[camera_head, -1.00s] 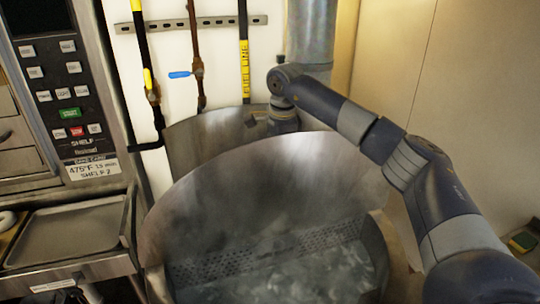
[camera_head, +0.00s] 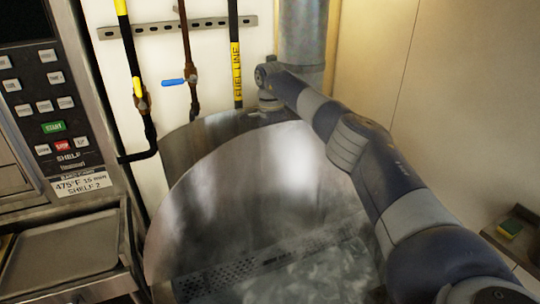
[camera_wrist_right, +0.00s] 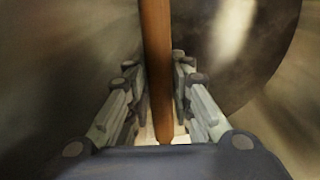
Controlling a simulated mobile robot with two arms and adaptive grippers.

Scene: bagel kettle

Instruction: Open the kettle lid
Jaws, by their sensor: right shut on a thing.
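The kettle lid (camera_head: 235,190) is a large shiny metal disc in the head view. It stands raised and tilted up at the back of the kettle. Below it, the kettle's inside shows a perforated metal strip (camera_head: 225,278) and pale, steamy water (camera_head: 330,268). My right arm reaches across from the right to behind the lid, so the lid hides its gripper there. In the right wrist view my right gripper (camera_wrist_right: 156,75) is closed around a brown bar (camera_wrist_right: 156,35), which looks like the lid's handle. My left gripper is out of view.
An oven panel with buttons (camera_head: 50,110) and a metal tray (camera_head: 65,255) stand at the left. Pipes, one with a blue valve handle (camera_head: 173,82), run down the wall behind the kettle. A sponge (camera_head: 510,227) lies on a surface at the far right.

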